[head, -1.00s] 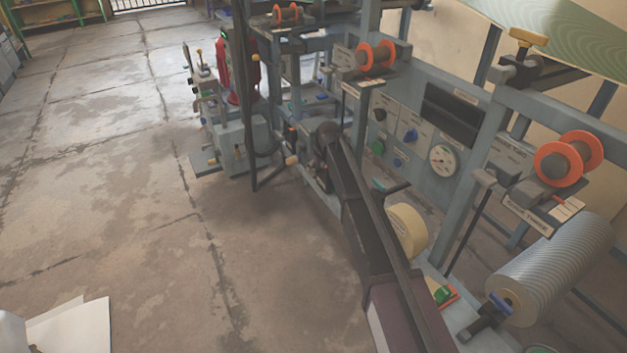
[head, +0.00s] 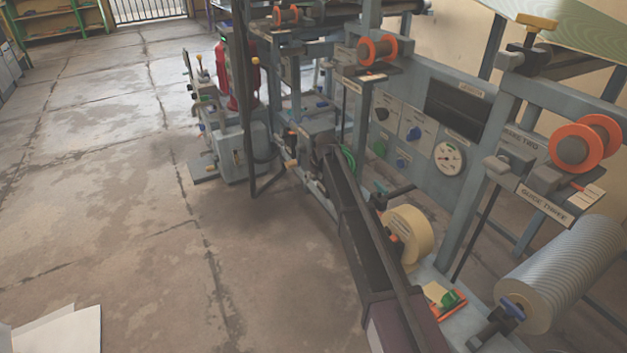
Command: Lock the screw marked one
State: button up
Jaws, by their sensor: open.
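No screw with a readable mark "one" shows in the head view. The grey press frame (head: 467,217) fills the right side. I cannot tell whether any of these is the screw marked one. My gripper is not in view.
Orange spools (head: 378,50) sit along the frame, with a dial (head: 449,157) below. A cream roll (head: 408,236) and a ribbed roll (head: 560,275) stand low at right. A long dark beam (head: 362,250) juts toward me.

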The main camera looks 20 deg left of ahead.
jog(key=shift+c, duration=0.2)
grip_shut()
jog(key=shift+s, duration=0.1)
jog(key=shift+s+f+t+y+b, duration=0.1)
jog(key=shift+f+t+y+b, duration=0.25)
jog(key=shift+t+y+b, duration=0.45)
jog(key=shift+y+b, duration=0.3)
jog(key=shift+b, duration=0.35)
jog(key=shift+r, duration=0.1)
jog(key=shift+o, duration=0.2)
grip_release()
